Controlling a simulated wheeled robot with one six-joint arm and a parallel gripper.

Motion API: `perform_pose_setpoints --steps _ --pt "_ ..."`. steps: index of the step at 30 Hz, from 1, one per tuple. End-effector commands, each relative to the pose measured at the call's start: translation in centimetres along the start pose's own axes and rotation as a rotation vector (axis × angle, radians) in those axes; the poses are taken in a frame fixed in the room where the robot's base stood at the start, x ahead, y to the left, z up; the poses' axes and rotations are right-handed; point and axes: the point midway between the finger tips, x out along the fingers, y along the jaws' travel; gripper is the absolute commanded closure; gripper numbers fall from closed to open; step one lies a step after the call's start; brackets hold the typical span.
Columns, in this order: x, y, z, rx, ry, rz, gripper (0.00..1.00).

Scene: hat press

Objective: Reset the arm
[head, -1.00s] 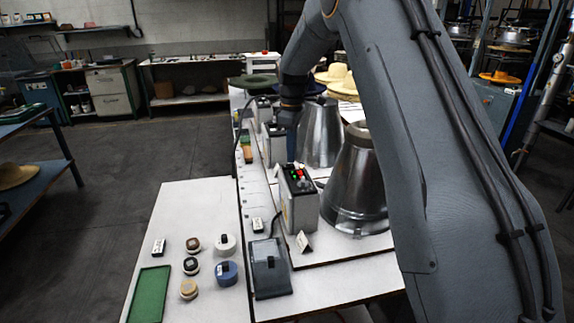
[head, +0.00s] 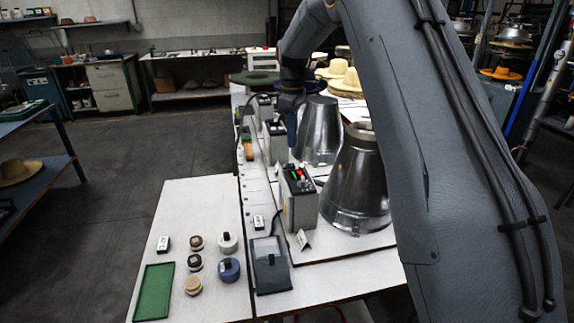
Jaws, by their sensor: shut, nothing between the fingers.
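My arm rises on the right and bends over at the top. My gripper (head: 292,140) hangs down from it, shut and empty, above the long white bench. It is behind the grey control box (head: 299,206) with red and green buttons and to the left of the farther metal cone (head: 318,133). The fingers are small and dark in this view. The nearer metal cone (head: 356,183) stands upright on the bench, partly hidden by my arm.
A foot pedal (head: 271,265) lies at the bench's front. On a lower white table (head: 205,200) are several small round tins and a green tray (head: 153,292). A second control box (head: 275,142) and several hats (head: 347,82) stand farther back. Open floor lies left.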

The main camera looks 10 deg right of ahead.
Motion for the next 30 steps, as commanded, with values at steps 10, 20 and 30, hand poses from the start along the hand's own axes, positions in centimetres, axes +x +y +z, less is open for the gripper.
perform_pose_setpoints --steps 10,20,30 --pt "1.1 -5.3 3.0 0.218 0.015 0.020 1.00" --pt "4.3 -17.1 9.8 0.636 0.060 0.051 1.00" --pt "8.3 -29.0 16.6 0.991 0.108 0.064 1.00"
